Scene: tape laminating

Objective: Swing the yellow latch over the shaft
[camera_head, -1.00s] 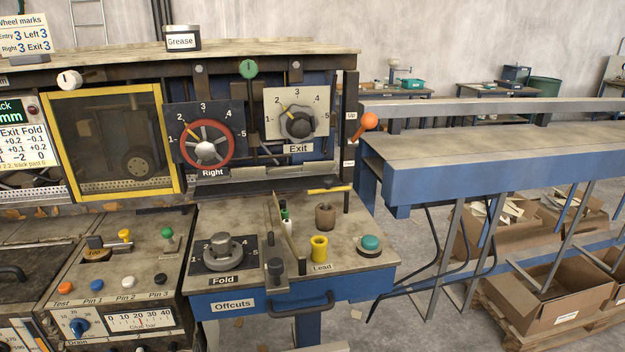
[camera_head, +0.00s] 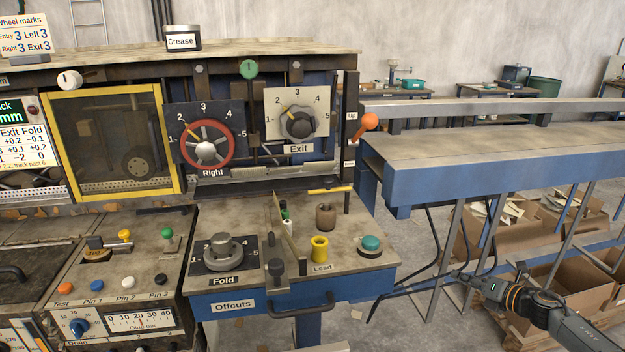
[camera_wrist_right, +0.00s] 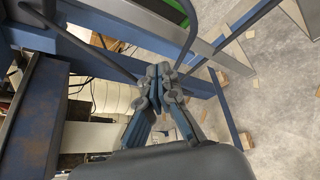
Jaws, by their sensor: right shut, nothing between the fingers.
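The yellow latch (camera_head: 330,189) is a thin bar with a dark end, lying nearly level at the right end of the machine, just above the worktop. I cannot tell for certain which part is the shaft. My right gripper (camera_head: 457,276) is low at the right in the head view, in front of the blue bench's legs. It is well apart from the latch, to its right and below. In the right wrist view its fingers (camera_wrist_right: 164,78) are together and empty. My left gripper is not in view.
A blue bench (camera_head: 480,175) stands right of the machine, with cardboard boxes (camera_head: 500,235) beneath. An orange-knobbed lever (camera_head: 367,121) sticks out above the latch. A yellow cup (camera_head: 319,247), a brown cylinder (camera_head: 325,216) and a teal button (camera_head: 370,243) stand on the worktop.

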